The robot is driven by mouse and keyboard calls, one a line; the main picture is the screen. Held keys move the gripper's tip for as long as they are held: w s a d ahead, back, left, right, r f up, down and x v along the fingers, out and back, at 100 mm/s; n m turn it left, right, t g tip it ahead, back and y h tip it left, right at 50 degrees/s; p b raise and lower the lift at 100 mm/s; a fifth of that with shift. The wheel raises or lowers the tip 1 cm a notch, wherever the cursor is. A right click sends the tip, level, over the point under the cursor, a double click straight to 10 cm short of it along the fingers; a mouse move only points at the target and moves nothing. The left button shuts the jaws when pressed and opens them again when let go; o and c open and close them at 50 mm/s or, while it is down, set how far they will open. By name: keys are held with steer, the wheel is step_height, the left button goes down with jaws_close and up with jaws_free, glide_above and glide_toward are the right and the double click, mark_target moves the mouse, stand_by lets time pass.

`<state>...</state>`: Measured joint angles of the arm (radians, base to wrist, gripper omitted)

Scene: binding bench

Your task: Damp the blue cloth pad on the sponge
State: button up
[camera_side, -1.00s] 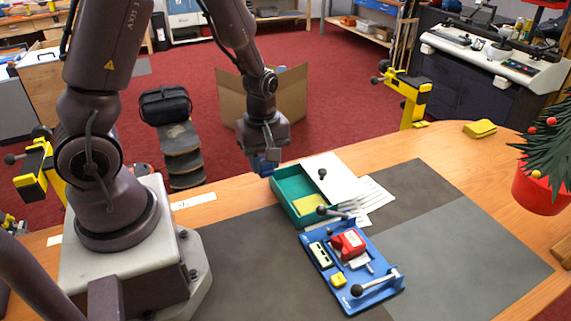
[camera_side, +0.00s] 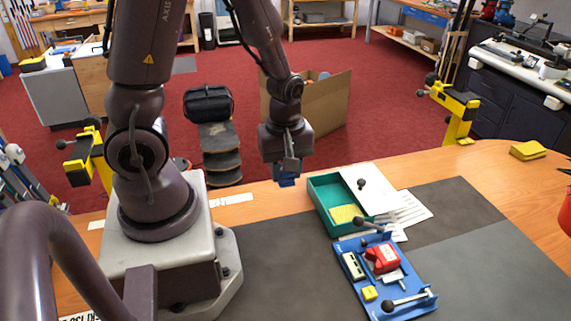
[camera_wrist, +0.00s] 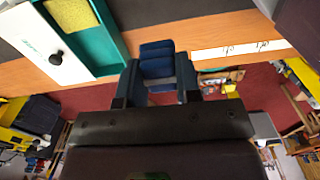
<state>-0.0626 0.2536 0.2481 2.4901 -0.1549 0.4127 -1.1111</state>
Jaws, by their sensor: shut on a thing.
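My gripper (camera_side: 289,168) is shut on the blue cloth pad (camera_side: 287,181). It holds the pad in the air beyond the table's far edge in the side view, to the left of the teal tray (camera_side: 322,208). The pad (camera_wrist: 157,58) also shows between the fingers in the wrist view. The yellow sponge (camera_side: 344,214) lies in the near part of the tray and shows at the top left of the wrist view (camera_wrist: 72,13). The pad and sponge are apart. A white lid (camera_side: 372,188) with a black knob covers part of the tray.
A blue fixture (camera_side: 358,282) with a red block (camera_side: 383,260) and black-knobbed levers stands in front of the tray. White sheets (camera_side: 412,212) lie by the lid. A yellow block (camera_side: 528,150) lies at the far right. The dark mat (camera_side: 270,262) left of the fixture is clear.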

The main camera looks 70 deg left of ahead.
glide_toward(347, 214)
steer(key=shift+s+f, duration=0.1)
steer(key=shift+s, duration=0.15)
steer(key=shift+w+f, duration=0.15)
steer(key=shift+f, duration=1.25)
steer(key=shift+w+f, duration=0.1)
steer(key=shift+f, duration=1.3)
steer(key=shift+f, duration=0.6)
step_height(347, 214, up, 7)
stand_by(0.5)
stand_by(0.5)
